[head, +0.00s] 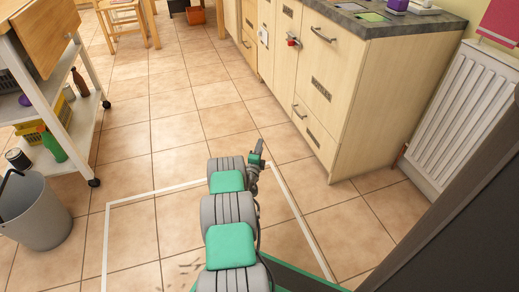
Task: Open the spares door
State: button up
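A run of pale wood cabinets (345,85) stands at the right, its fronts facing left. A tall front near the corner has a bar handle (323,34) at its top and a dark label plate (321,89). A lower front has a bar handle (299,111) and another label plate (313,139). The lettering is too small to read, so I cannot tell which front is the spares door. These fronts look shut. My gripper (257,153) is over the floor, left of the lower handle and apart from it. Its fingers are too small to judge.
A white wheeled trolley (84,125) with bottles and a yellow crate stands at left, beside a grey bucket (38,210). A radiator (462,120) is right of the cabinets. A wooden chair (122,22) stands at the back. The tiled floor between is clear.

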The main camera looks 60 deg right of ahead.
grip_shut()
dwell(1.1)
jog(key=c, duration=0.6)
grip_release()
jog(key=shift+c, duration=0.2)
jog(key=o, duration=0.8)
jog(key=shift+c, duration=0.2)
jog(key=shift+a, duration=0.1)
jog(key=p+v, duration=0.3)
jog(key=v, duration=0.4)
jog(key=shift+a+p, duration=0.35)
jog(key=shift+s, duration=0.1)
